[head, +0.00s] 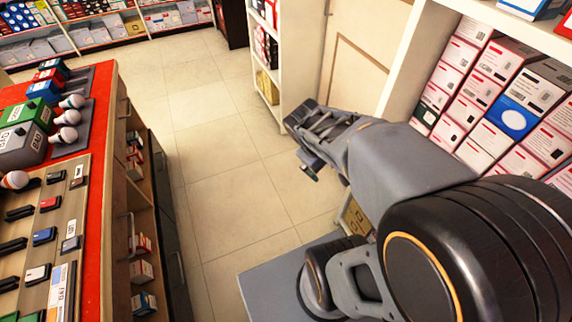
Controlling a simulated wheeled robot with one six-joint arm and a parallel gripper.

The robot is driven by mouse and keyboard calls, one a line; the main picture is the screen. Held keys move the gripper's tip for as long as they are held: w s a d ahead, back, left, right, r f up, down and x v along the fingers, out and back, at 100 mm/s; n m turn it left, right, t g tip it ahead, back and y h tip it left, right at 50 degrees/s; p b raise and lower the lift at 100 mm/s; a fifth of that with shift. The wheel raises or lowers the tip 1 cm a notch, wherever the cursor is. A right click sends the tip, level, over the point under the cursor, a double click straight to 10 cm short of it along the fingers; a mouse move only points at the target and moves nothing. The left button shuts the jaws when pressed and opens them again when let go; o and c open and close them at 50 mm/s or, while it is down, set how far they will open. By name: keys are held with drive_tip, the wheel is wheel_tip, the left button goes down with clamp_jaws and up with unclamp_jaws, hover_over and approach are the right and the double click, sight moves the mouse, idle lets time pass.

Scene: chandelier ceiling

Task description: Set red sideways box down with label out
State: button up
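My arm reaches from the lower right toward the middle of the view. My gripper (304,142) is at its far end, above the tiled floor and in front of the white shelf end. It is small and seen from behind, so I cannot tell whether its fingers are open or shut. No box shows clearly in it. Several red-and-white boxes (498,62) stand packed on the right shelf, to the right of my gripper and apart from it. I cannot tell which of them, if any, is the red sideways box. My arm hides part of that shelf.
A white shelf unit (291,75) stands behind my gripper. The tiled aisle floor (205,135) is clear.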

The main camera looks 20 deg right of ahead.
drive_tip(key=a+r+m+t+y, duration=0.2)
drive_tip(key=a+y, duration=0.3)
drive_tip(key=a, duration=0.6)
drive_tip(key=shift+r+m+t, duration=0.3)
drive_tip(key=shift+r+m, duration=0.3)
drive_tip(key=shift+r, duration=0.1)
drive_tip(key=shift+a, duration=0.1)
